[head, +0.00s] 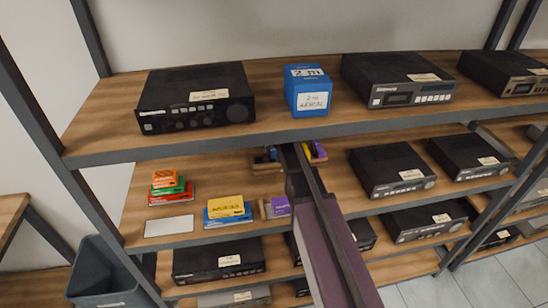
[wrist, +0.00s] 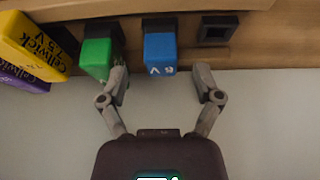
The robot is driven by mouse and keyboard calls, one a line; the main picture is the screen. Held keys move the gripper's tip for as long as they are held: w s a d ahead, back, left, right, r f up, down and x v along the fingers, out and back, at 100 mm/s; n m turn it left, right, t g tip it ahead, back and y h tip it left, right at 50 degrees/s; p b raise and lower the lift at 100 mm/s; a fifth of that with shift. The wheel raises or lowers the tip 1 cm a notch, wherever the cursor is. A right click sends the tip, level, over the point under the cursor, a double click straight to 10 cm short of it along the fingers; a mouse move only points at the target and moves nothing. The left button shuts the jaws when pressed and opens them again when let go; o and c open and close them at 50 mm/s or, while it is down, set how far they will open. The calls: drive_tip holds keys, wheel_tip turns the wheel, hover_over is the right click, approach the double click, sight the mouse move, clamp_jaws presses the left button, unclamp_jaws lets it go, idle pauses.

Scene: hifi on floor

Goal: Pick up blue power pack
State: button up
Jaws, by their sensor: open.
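The blue power pack (wrist: 160,52), marked with a "V" rating, sits in a dark socket of a wooden holder (wrist: 270,50) in the wrist view. My gripper (wrist: 161,76) is open, with one finger on each side of the blue pack and its tips near the pack's outer end. The left fingertip is close against or overlapping a green pack (wrist: 97,54); I cannot tell if they touch. In the head view a small bit of blue (head: 272,153) shows beside my arm, which hides most of the holder and my fingers.
An empty dark socket (wrist: 217,32) is right of the blue pack. A yellow pack (wrist: 32,42) and a purple pack (wrist: 20,78) are at left. In the head view, a larger blue box (head: 310,101) stands on the top shelf (head: 270,117) above. Black hi-fi units fill other shelf places.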

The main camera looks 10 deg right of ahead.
sight(274, 150)
drive_tip(key=shift+b+x, duration=1.2)
drive_tip(key=shift+x, duration=0.4)
drive_tip(key=shift+c, duration=0.2)
clamp_jaws()
